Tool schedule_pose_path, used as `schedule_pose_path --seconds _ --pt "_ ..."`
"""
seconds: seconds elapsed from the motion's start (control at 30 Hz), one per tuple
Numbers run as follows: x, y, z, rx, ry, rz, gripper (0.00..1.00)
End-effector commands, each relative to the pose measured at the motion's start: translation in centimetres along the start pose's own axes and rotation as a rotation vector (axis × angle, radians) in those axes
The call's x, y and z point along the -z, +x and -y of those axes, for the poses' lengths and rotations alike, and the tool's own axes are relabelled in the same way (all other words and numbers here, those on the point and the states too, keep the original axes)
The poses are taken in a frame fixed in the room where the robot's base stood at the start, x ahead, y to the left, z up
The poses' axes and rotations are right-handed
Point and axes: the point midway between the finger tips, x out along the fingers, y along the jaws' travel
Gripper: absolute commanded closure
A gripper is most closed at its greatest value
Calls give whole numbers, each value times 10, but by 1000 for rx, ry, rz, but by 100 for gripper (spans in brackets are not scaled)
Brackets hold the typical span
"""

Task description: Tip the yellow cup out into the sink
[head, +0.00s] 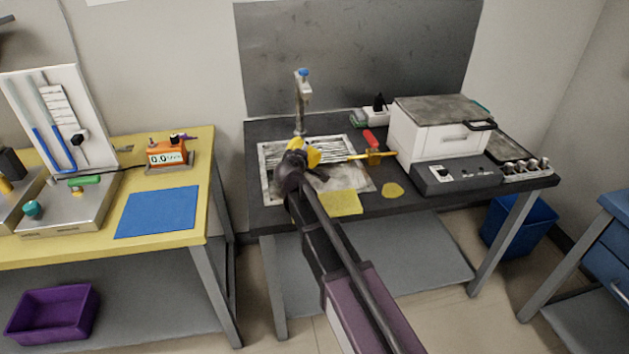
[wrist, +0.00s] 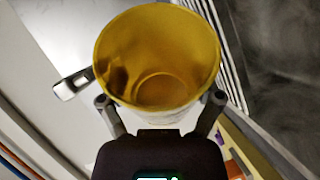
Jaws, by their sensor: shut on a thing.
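The yellow cup (wrist: 160,60) is between the fingers of my gripper (wrist: 161,104) in the wrist view. Its open mouth faces the wrist camera; its inside is yellow and I see no clear contents there. In the head view the cup (head: 312,154) shows as a small yellow shape beside my dark gripper (head: 297,158), over the metal sink (head: 265,188). My gripper hides part of the cup and the sink. I cannot tell the cup's tilt from the head view.
A tap (head: 301,100) stands behind the sink. A red-handled tool (head: 370,139) and a white machine (head: 432,137) are to the right. A yellow square (head: 341,203) and a round yellow piece (head: 393,190) lie in front. A yellow bench (head: 195,238) is left.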

Motion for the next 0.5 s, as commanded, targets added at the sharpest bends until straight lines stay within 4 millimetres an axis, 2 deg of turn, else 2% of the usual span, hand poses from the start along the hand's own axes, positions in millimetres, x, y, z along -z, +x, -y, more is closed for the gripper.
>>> schedule_pose_path --seconds 0.5 --pt "-2 -2 -2 -20 49 -22 74"
